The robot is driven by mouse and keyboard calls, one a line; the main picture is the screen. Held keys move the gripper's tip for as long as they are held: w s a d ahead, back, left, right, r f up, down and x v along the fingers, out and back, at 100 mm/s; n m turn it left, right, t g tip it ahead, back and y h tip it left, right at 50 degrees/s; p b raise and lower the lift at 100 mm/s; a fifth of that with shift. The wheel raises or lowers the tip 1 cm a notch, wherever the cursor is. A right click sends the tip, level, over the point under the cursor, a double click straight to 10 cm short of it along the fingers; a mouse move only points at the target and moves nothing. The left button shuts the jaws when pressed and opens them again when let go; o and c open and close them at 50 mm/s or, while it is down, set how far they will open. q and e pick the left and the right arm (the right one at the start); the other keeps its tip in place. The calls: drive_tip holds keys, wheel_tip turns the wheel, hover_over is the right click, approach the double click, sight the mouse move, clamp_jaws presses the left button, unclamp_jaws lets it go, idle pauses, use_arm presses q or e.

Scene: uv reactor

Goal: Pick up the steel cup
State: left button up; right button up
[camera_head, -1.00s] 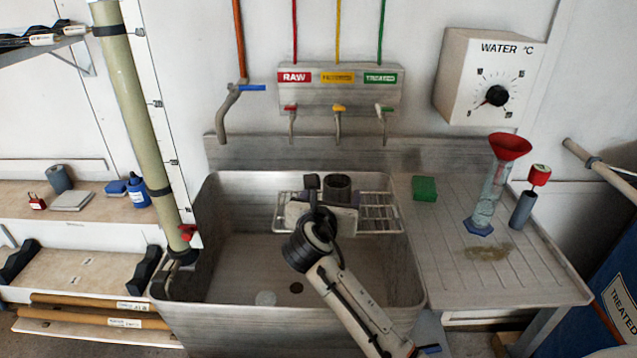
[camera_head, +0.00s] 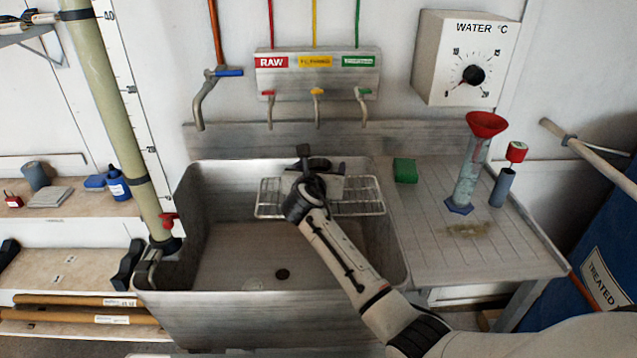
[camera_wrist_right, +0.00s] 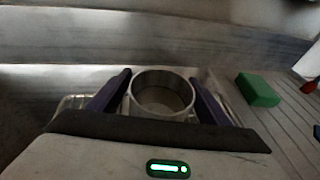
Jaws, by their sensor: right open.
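The steel cup (camera_wrist_right: 162,94) is a round, open-topped metal cup. In the right wrist view it sits between the two dark fingers of my right gripper (camera_wrist_right: 160,78), with one finger on each side. The gripper is open, and I cannot tell whether either finger touches the cup. In the head view the cup (camera_head: 319,164) stands on the wire rack (camera_head: 367,196) at the back of the sink, partly hidden by my right gripper (camera_head: 320,168). My left gripper is not in view.
The rack lies across the back of the metal sink (camera_head: 215,250). Taps (camera_head: 318,105) hang from the wall above. A green sponge (camera_head: 405,170) lies on the drainboard right of the rack, with a red funnel (camera_head: 486,124) on a cylinder farther right.

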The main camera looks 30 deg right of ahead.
drive_tip(key=shift+r, duration=0.1)
drive_tip(key=c, duration=1.4)
